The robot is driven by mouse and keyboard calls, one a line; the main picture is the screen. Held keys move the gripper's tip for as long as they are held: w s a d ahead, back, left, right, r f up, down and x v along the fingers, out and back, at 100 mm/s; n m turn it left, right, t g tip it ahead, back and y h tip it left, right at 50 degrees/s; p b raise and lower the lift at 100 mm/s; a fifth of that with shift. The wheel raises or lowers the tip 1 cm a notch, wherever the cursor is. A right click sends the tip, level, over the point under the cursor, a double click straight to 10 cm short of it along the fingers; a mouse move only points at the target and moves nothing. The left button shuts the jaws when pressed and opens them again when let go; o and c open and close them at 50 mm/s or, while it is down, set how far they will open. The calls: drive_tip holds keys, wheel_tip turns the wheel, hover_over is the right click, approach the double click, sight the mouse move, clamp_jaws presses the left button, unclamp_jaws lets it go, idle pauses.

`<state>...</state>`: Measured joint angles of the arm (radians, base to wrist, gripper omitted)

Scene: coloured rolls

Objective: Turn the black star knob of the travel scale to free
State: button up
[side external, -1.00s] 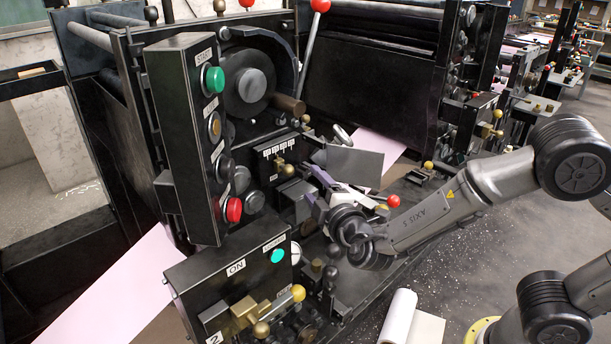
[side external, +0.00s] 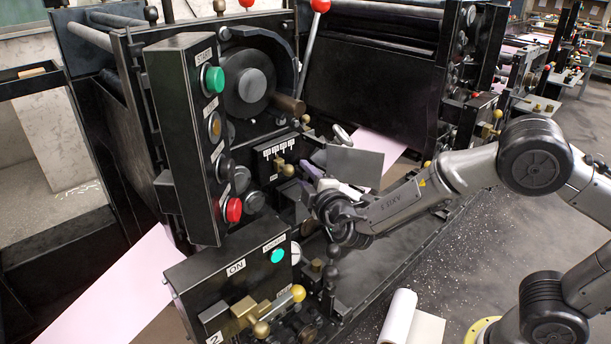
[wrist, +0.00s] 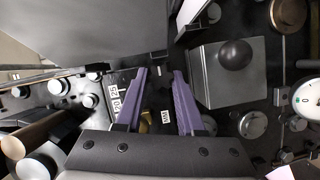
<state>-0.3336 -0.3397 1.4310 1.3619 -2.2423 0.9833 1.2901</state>
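My gripper's two purple fingers (wrist: 159,75) stand apart in the wrist view, with dark machine face and a bit of brass between and beyond them. In the side external view my gripper (side external: 309,171) reaches in low at the press, beside a grey plate. Small white labels, reading 20, 25 and MM, mark a dark scale (wrist: 116,98) beside and between the fingers in the wrist view.
A silver block with a black ball (wrist: 235,55) stands right of the fingers, and a white dial (wrist: 308,98) is farther right. A button box (side external: 190,140) and a grey plate (side external: 354,166) flank my gripper. A brass lever (side external: 284,169) is close by.

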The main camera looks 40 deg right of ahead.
clamp_jaws()
drive_tip(key=shift+f+n+t+h, duration=0.2)
drive_tip(key=shift+n+t, duration=0.3)
drive_tip(key=shift+n, duration=0.85)
drive_tip(key=shift+f+n+t+h, duration=0.1)
drive_tip(key=shift+n+t+h, duration=0.3)
drive_tip(key=shift+n, duration=0.95)
drive_tip(key=o, duration=0.7)
unclamp_jaws()
drive_tip(key=shift+r, duration=0.1)
drive_tip(key=shift+o, duration=0.2)
drive_tip(key=v, duration=1.4)
drive_tip(key=shift+d, duration=0.2)
